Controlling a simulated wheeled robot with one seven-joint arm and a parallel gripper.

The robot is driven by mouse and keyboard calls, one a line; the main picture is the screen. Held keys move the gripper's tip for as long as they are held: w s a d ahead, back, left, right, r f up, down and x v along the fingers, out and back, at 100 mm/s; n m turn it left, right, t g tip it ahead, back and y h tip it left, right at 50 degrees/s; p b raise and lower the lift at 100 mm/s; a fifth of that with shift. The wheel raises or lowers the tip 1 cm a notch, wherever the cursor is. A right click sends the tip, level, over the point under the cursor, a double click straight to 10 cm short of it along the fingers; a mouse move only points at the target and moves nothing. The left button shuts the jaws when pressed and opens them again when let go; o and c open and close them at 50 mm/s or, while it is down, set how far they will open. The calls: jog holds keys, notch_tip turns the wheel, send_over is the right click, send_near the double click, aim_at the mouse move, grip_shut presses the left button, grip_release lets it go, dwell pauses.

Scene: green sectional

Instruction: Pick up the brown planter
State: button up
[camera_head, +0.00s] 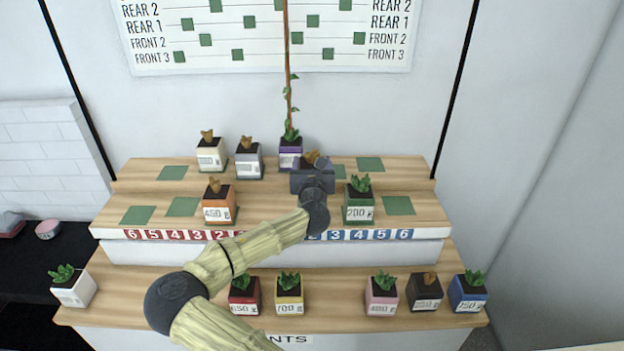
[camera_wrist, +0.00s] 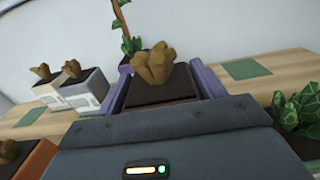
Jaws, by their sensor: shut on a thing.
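My gripper (camera_head: 313,178) is over the middle step of the wooden stand, right of centre. In the wrist view its two fingers (camera_wrist: 160,84) stand either side of a planter with dark soil and a lumpy brown plant (camera_wrist: 154,64), shut on it. The plant top also shows in the head view (camera_head: 311,157), just behind my gripper. The planter's body is mostly hidden, so its colour is hard to confirm as brown. I cannot tell whether its base touches the step.
An orange planter (camera_head: 218,205) stands to the left and a green planter (camera_head: 359,209) close on the right. A purple planter with a tall stem (camera_head: 290,155) is just behind left. White (camera_head: 211,156) and grey (camera_head: 249,162) planters stand behind. Several planters line the front step.

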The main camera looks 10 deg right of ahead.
notch_tip(320, 180, up, 4)
jog(key=shift+f, duration=0.1)
jog(key=shift+d+f, duration=0.1)
jog(key=shift+f, duration=0.05)
dwell(0.5)
